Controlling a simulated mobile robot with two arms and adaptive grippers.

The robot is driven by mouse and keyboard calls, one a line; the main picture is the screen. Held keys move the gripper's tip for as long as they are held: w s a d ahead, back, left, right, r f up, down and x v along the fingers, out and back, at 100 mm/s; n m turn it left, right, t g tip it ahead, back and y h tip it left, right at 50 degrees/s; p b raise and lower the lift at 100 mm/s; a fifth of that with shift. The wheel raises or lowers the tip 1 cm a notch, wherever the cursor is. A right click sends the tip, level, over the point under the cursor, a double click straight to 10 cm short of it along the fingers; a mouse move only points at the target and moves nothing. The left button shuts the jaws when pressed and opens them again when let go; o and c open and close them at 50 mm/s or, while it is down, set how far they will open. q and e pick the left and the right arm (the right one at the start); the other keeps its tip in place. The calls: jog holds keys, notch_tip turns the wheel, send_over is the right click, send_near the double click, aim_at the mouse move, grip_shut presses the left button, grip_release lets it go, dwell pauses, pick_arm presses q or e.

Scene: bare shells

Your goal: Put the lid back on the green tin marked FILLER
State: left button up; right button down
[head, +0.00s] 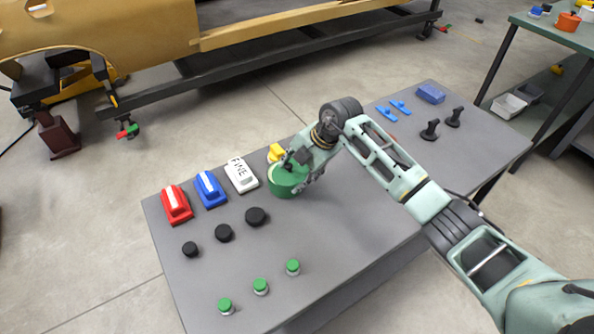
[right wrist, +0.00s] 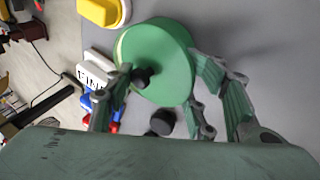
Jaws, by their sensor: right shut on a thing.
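The green round tin (head: 284,190) stands on the grey bench, near the middle. No FILLER marking is readable on it. A green round lid with a black knob shows large in the right wrist view (right wrist: 165,50). My right gripper (head: 291,168) comes down from above at the tin. In the right wrist view its fingers (right wrist: 160,82) lie on both sides of the green round piece, and it is shut on the lid. The fingers hide part of the rim, so I cannot tell whether the lid is seated on the tin. My left gripper is not in view.
Black round pieces (head: 255,216) and small green-topped jars (head: 260,287) stand in front. Black-handled tools (head: 430,130) stand right.

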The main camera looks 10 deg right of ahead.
jog(key=shift+s+f, duration=0.25)
jog(key=shift+f, duration=0.2)
jog(key=c, duration=1.1)
grip_release()
jog(key=shift+w, duration=0.1)
jog(key=shift+o, duration=0.9)
jog(key=shift+w+f, duration=0.1)
jog(key=shift+w, duration=0.05)
jog(key=shift+o, duration=1)
jog(key=shift+w, duration=0.1)
jog(key=shift+o, duration=0.4)
jog(key=shift+r, duration=0.25)
jog(key=shift+o, duration=0.5)
jog(key=o, duration=0.4)
